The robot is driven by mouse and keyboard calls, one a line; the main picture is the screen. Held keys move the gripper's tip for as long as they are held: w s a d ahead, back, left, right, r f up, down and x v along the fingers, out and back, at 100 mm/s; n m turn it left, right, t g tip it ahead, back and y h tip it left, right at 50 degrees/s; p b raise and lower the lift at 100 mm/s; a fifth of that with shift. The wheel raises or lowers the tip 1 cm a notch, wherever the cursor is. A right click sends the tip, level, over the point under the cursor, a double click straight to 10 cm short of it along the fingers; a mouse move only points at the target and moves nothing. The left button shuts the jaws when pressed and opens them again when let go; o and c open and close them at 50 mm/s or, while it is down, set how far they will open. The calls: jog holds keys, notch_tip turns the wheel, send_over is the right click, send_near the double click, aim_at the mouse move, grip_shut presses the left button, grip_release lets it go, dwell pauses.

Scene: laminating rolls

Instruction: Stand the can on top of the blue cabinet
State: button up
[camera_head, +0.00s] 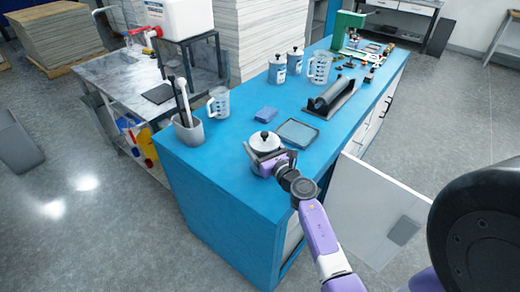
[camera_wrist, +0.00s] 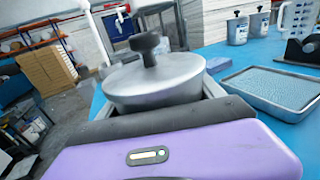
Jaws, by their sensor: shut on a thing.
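The can (camera_head: 265,141) is grey with a round lid and a black knob. It is upright, held in my gripper (camera_head: 267,158) over the near part of the blue cabinet's top (camera_head: 225,165). In the wrist view the can's lid (camera_wrist: 155,82) fills the middle, and my gripper (camera_wrist: 160,118) is shut around the body below it. The can's base is hidden by the gripper, so I cannot tell whether it touches the top.
A grey tray (camera_head: 298,133) and blue block (camera_head: 266,114) lie just beyond the can. A brush holder (camera_head: 188,130) and measuring jug (camera_head: 219,104) stand to the left. Two similar cans (camera_head: 277,69) stand farther back. An open white door (camera_head: 368,205) juts out at right.

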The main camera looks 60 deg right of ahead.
dwell(0.3)
jog(key=shift+f, duration=0.2)
jog(key=o, duration=2.1)
